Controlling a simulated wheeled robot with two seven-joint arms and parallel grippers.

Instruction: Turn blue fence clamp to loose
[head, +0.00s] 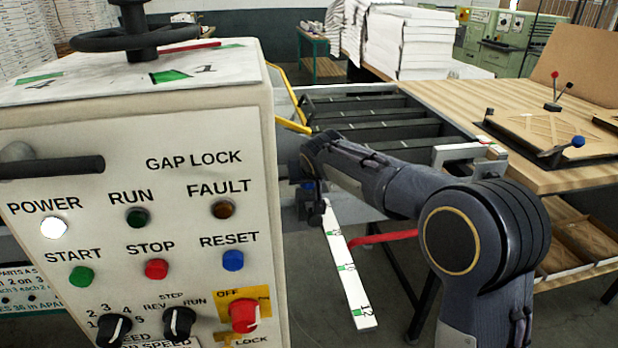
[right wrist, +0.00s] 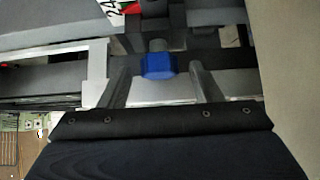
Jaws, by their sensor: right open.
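The blue fence clamp (right wrist: 158,66) is a small blue block on a grey stem, at upper middle in the right wrist view. My right gripper (right wrist: 161,72) is open, with one grey finger on each side of the clamp. Gaps show between the clamp and both fingers, so it is not gripped. In the head view my right arm reaches in from the right, and the right gripper (head: 309,192) is small and dark beside the machine cabinet. The clamp cannot be made out clearly there. My left gripper is not in view.
The control cabinet (head: 130,190) stands close on the left of my right gripper. A white scale strip (head: 347,265) with green marks and a red bar (head: 385,237) lie below the arm. A wooden table (head: 480,105) with a blue-knobbed lever (head: 577,142) is at right.

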